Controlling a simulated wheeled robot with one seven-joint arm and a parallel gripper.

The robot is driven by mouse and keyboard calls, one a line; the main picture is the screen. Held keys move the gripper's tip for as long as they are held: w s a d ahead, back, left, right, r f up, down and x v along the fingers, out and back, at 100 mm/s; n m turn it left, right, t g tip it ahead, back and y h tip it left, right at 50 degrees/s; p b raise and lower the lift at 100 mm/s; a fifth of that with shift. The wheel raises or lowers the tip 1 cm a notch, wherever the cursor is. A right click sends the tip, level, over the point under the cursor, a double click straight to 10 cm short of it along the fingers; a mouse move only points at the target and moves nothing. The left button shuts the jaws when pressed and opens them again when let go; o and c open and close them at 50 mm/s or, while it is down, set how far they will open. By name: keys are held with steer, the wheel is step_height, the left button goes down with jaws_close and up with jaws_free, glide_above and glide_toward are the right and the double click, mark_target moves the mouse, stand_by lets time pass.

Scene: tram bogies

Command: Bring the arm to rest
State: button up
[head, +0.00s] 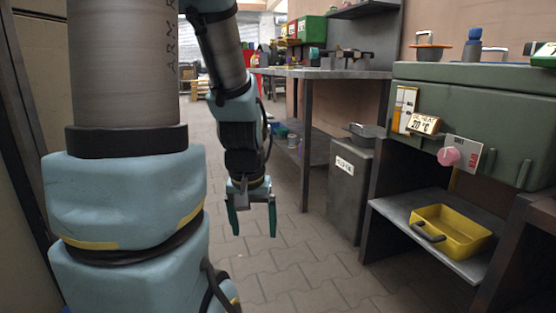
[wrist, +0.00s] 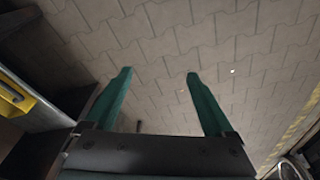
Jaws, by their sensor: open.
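My gripper (head: 253,218) hangs from my arm at the centre of the head view and points down over the paved floor. Its two green fingers are apart with nothing between them. In the wrist view my gripper (wrist: 160,75) also shows open and empty, with only grey paving (wrist: 160,30) beyond the fingertips. My arm's upper links fill the left of the head view.
A green cabinet (head: 490,100) with a pink knob (head: 449,156) stands at right. A yellow tray (head: 455,228) sits on the shelf below it. A grey bin (head: 348,190) and a workbench (head: 330,74) stand behind. The floor (head: 290,255) around my gripper is clear.

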step_height(320, 180, up, 38)
steer(key=s+a+p, duration=0.1)
steer(key=p, duration=3.7)
steer(key=shift+a, duration=0.3)
